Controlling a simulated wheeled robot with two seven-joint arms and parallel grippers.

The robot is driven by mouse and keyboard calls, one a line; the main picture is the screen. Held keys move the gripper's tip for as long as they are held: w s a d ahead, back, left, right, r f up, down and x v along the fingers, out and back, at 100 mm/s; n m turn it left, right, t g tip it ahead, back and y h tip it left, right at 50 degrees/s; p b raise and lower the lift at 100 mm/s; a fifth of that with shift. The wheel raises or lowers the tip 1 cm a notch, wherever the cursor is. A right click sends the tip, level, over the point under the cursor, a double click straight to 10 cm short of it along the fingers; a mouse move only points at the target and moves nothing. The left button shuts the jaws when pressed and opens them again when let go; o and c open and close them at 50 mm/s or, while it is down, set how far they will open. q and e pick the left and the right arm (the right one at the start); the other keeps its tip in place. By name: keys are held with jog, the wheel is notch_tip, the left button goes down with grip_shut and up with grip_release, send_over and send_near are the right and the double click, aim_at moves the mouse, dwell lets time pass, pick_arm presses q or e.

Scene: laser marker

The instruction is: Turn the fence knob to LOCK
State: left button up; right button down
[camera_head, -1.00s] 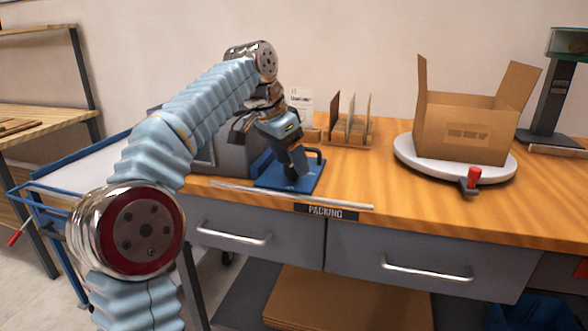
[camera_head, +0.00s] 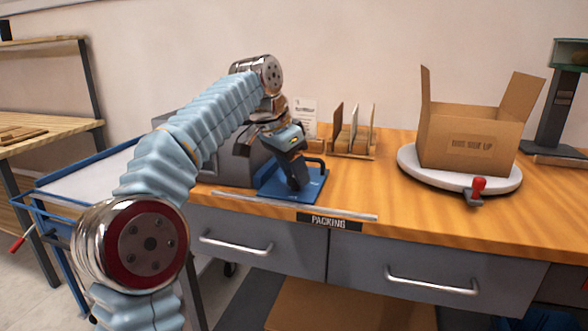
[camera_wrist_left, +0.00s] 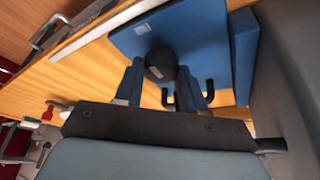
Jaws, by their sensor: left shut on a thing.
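The fence knob (camera_wrist_left: 160,63) is a round black knob on a blue plate (camera_wrist_left: 215,45) in the left wrist view. In the head view the blue plate (camera_head: 312,188) lies on the wooden bench, and the gripper mostly hides the knob. My left gripper (camera_head: 296,184) reaches down over the plate from above. In the left wrist view its two fingers (camera_wrist_left: 163,80) stand on either side of the knob, shut on it. A small white label is on the plate near the knob, too small to read. The knob's setting cannot be read. My right gripper is not in view.
A grey machine body (camera_head: 222,155) stands close to the left of the gripper. A rack with upright dividers (camera_head: 352,150) stands behind. An open cardboard box (camera_head: 468,145) sits on a white turntable (camera_head: 415,165) at the right. The bench between plate and turntable is clear.

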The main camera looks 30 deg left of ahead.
pick_arm(q)
jog(key=n+y+p, duration=0.2)
jog(key=n, duration=0.3)
jog(key=shift+d+r, duration=0.1)
jog(key=shift+d, duration=0.05)
jog(key=n+y, duration=0.2)
jog(key=n, duration=0.2)
jog(key=shift+d+n, duration=0.1)
jog(key=shift+n, duration=0.2)
jog(key=n+y, duration=0.1)
jog(key=n, duration=0.2)
jog(key=shift+w+n+g, duration=0.1)
jog(key=shift+n+g, duration=0.3)
jog(key=n+g+y, duration=0.1)
jog(key=n, duration=0.2)
jog(key=shift+n, duration=0.3)
jog(key=n+g, duration=0.1)
jog(key=n, duration=0.2)
jog(key=n+g, duration=0.1)
jog(key=n, duration=0.2)
jog(key=shift+w+d+n+g+y, duration=0.1)
jog(key=shift+w+n+g+y, duration=0.05)
jog(key=shift+n+g+y, duration=0.15)
jog(key=o, duration=1.1)
jog(key=shift+c, duration=0.2)
